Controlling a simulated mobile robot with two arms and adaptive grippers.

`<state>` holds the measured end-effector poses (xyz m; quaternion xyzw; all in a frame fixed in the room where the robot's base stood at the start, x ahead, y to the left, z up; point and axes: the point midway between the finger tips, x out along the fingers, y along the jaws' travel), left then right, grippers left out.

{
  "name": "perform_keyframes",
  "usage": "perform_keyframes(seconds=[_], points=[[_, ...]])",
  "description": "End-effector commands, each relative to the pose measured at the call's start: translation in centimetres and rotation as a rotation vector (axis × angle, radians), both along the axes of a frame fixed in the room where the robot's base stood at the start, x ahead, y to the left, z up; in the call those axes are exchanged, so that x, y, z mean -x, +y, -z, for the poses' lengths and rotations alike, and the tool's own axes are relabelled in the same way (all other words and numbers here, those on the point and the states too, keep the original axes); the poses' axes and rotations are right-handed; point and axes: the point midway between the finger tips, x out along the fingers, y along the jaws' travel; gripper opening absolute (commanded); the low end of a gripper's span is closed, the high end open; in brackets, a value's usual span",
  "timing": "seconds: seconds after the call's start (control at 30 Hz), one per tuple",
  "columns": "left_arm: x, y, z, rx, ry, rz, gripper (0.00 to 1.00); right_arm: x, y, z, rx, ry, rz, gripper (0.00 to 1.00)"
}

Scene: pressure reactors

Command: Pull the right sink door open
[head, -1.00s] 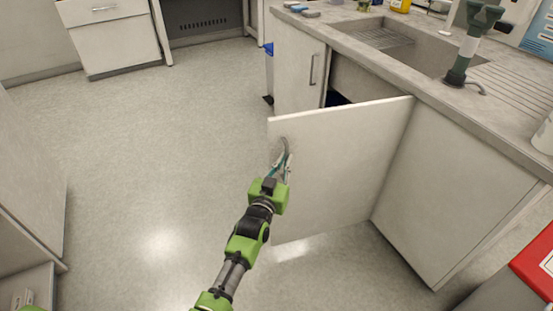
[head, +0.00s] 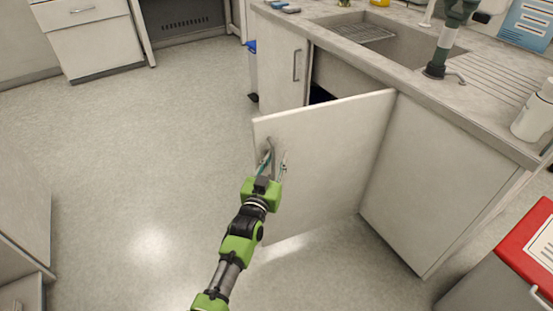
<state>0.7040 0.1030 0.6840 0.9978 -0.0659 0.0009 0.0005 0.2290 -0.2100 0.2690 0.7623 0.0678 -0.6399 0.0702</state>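The right sink door (head: 325,170) is a pale panel under the counter. It stands wide open, swung out into the room, with its hinge side at the right by the cabinet. Its curved metal handle (head: 270,148) is near the free upper left edge. My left gripper (head: 275,162) is at the handle, with its two fingers spread apart on either side of it. I cannot tell whether a finger touches the handle. The left sink door (head: 281,66) is closed. My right gripper is not in view.
The counter with the sink (head: 385,45) runs along the upper right. A dark opening (head: 321,95) shows behind the open door. A blue-lidded bin (head: 251,70) stands beyond the left door. A red-topped unit (head: 530,245) is at lower right. The floor at left is clear.

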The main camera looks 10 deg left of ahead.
Motion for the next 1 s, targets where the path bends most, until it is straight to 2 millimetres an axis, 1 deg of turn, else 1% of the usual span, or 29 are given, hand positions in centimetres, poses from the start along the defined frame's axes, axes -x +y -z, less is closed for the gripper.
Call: perform_keyframes(seconds=[0.17,0.27,0.37,0.6,0.7,0.83,1.0], points=[[0.4,0.2,0.2,-0.001,0.002,-0.002,0.25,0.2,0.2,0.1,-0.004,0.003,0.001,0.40],[1.3,0.3,0.3,-0.001,0.003,-0.002,0.25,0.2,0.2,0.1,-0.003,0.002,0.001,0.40],[2.8,0.5,0.3,-0.002,0.004,-0.001,0.25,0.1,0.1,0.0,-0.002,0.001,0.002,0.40],[7.6,1.0,0.3,-0.001,0.004,0.001,0.25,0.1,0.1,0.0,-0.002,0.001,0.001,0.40],[9.3,1.1,0.1,-0.001,0.002,0.002,0.25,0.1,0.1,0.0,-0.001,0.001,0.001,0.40],[10.9,1.2,0.1,-0.001,0.002,0.002,0.25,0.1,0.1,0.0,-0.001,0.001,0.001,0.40],[11.8,1.3,0.0,-0.001,0.000,0.003,0.25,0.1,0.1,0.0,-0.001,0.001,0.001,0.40]])
